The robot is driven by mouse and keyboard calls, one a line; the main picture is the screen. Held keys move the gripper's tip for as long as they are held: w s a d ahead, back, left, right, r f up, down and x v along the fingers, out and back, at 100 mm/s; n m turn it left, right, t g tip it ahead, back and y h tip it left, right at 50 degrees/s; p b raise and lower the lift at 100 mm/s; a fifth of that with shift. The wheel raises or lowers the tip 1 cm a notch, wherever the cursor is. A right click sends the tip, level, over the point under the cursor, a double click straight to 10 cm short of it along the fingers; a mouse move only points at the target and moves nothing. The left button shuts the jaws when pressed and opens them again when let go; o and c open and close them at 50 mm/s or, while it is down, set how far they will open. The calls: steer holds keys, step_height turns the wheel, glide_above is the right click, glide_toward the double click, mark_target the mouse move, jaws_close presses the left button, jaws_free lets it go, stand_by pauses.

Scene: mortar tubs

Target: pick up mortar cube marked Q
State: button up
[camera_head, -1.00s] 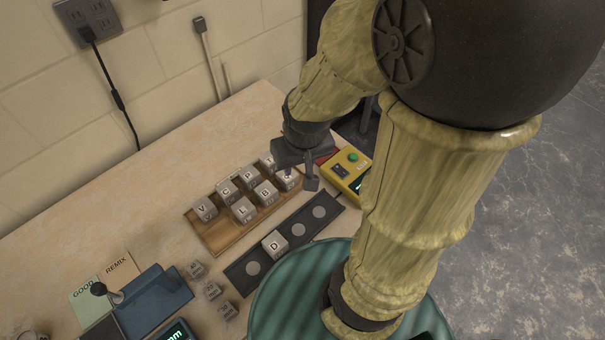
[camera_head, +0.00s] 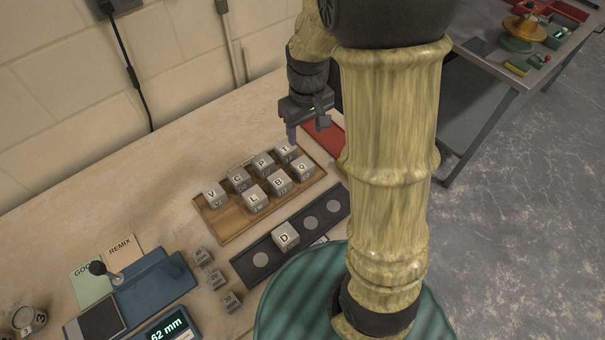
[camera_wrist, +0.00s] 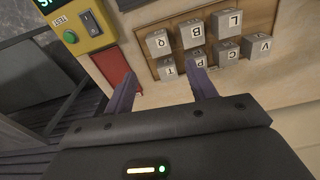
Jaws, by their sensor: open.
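The mortar cube marked Q (camera_head: 303,168) is a grey cube at the right end of the front row on a wooden tray (camera_head: 229,230). In the wrist view Q (camera_wrist: 159,43) stands above the cube marked T (camera_wrist: 167,69) in the picture. Cube B (camera_head: 279,182) is beside Q, and T (camera_head: 285,151) is behind it. My gripper (camera_head: 305,129) is open and empty, near the tray's back right corner. In the wrist view my gripper (camera_wrist: 162,75) has its fingers apart, with T showing between them and Q beyond the tips.
A dark strip (camera_head: 274,265) with round discs and a cube marked D (camera_head: 286,236) lies in front of the tray. A red flat thing (camera_head: 325,143) and a yellow box with a green button (camera_wrist: 88,20) are close by. The bench's left back is clear.

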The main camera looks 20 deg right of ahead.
mark_target(302, 164)
steer(key=shift+w+a+f+n, duration=0.1)
steer(key=shift+w+f+n, duration=0.2)
steer(key=shift+w, duration=0.25)
steer(key=shift+w+f+n, duration=0.2)
steer(key=shift+w+f, duration=0.05)
steer(key=shift+w, duration=0.25)
steer(key=shift+f, duration=0.1)
step_height(302, 164, down, 12)
steer(key=shift+w+f+p, duration=0.2)
steer(key=shift+f+p, duration=0.6)
steer(key=shift+f, duration=1.8)
